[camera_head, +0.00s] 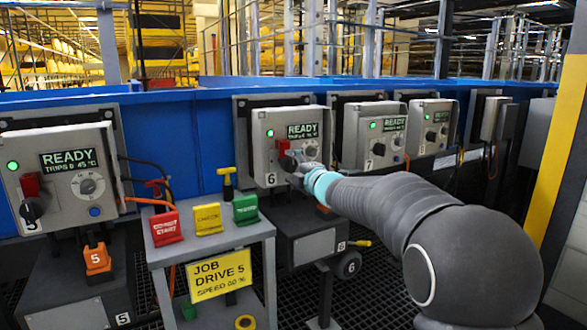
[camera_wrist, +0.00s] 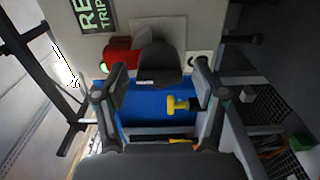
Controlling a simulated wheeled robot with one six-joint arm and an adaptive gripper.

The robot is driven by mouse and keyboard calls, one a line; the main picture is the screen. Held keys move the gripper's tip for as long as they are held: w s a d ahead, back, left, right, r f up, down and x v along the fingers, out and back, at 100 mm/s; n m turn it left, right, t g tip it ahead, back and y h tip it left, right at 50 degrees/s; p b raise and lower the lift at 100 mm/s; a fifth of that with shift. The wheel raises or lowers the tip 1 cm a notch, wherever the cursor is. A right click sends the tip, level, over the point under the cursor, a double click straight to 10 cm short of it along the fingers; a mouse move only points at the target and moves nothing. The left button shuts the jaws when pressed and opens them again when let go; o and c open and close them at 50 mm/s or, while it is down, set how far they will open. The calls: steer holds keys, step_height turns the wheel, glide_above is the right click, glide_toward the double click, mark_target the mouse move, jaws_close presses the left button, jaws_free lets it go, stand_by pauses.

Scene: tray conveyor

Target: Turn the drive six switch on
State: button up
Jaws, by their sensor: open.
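The drive six box (camera_head: 262,124) is a grey panel with a green lamp, a READY screen, a red part (camera_head: 283,147) and the number 6. In the head view my gripper (camera_head: 291,164) is at the front of this box and partly hides its lower right. In the wrist view a dark rounded switch knob (camera_wrist: 158,64) stands between the two fingertips of my open gripper (camera_wrist: 160,84), with a gap on either side. The red part (camera_wrist: 121,53) is just left of the knob. The switch's marked position is not readable.
Drive five box (camera_head: 66,175) is at left; drive seven box (camera_head: 374,134) is close at right. A grey stand (camera_head: 262,232) with red, yellow and green tags and a JOB DRIVE 5 sign (camera_head: 219,275) stands left of my arm. Blue conveyor wall (camera_head: 190,125) runs behind.

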steer(key=v, duration=1.2)
steer(key=shift+w, duration=0.1)
steer(key=d+f+m+g+h, duration=0.1)
steer(key=d+f+m+h, duration=0.5)
steer(key=d+f+m, duration=0.15)
steer(key=s+d+f+m+g+h, duration=0.4)
steer(key=s+d+f+m+h, duration=0.1)
steer(key=s+d+f+m, duration=0.25)
steer(key=s+d+f+m+g+y, duration=0.1)
steer(key=s+m+g, duration=0.3)
steer(key=s, duration=2.7)
steer(key=shift+s+f+m+p, duration=0.25)
steer(key=shift+s+m+p, duration=0.1)
steer(key=shift+m, duration=2.45)
